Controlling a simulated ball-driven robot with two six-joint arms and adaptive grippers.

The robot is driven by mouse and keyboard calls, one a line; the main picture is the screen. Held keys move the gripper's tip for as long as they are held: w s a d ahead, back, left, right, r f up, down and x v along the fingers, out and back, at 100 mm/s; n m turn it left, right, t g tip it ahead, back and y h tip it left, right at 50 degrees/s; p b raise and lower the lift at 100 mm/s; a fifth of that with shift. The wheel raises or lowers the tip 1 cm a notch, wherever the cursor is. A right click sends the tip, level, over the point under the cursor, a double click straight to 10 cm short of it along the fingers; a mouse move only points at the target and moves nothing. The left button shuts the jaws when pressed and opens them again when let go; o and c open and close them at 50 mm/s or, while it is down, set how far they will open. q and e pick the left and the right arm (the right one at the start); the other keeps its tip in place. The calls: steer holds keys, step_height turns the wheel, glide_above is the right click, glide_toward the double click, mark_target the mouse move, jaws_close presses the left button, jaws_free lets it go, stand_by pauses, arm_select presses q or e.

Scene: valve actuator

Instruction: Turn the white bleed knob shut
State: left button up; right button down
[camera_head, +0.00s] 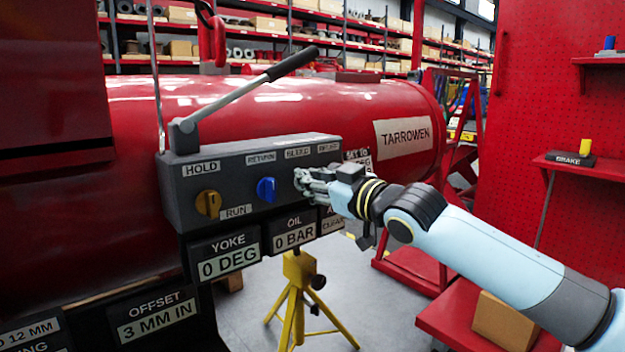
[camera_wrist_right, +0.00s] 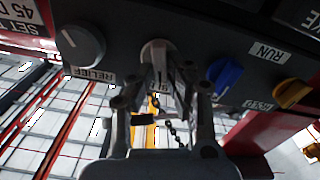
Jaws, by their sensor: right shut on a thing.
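The white bleed knob (camera_wrist_right: 153,46) is on the front of the dark control box (camera_head: 228,165), under the BLEED label (camera_head: 298,152). My right gripper (camera_head: 305,181) reaches it from the right in the head view. In the right wrist view the fingers (camera_wrist_right: 158,82) are closed together on the knob, one at each side. The fingers cover most of the knob in the head view, and its exact angle is hard to tell. My left gripper is not in view.
A blue knob (camera_head: 266,190) and a yellow knob (camera_head: 208,204) sit left of the bleed knob. A grey relief knob (camera_wrist_right: 83,45) is on its other side. A long lever (camera_head: 240,92) rises above the box. Displays read YOKE 0 DEG (camera_head: 225,257) and OIL 0 BAR (camera_head: 292,230).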

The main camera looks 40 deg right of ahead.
steer(key=m+p, duration=0.3)
steer(key=shift+d+p, duration=0.15)
steer(key=shift+p, duration=0.15)
steer(key=c, duration=1.3)
jaws_free()
steer(key=s, duration=0.8)
steer(key=s+d, duration=0.1)
steer(key=s, duration=0.3)
steer(key=shift+w, duration=0.1)
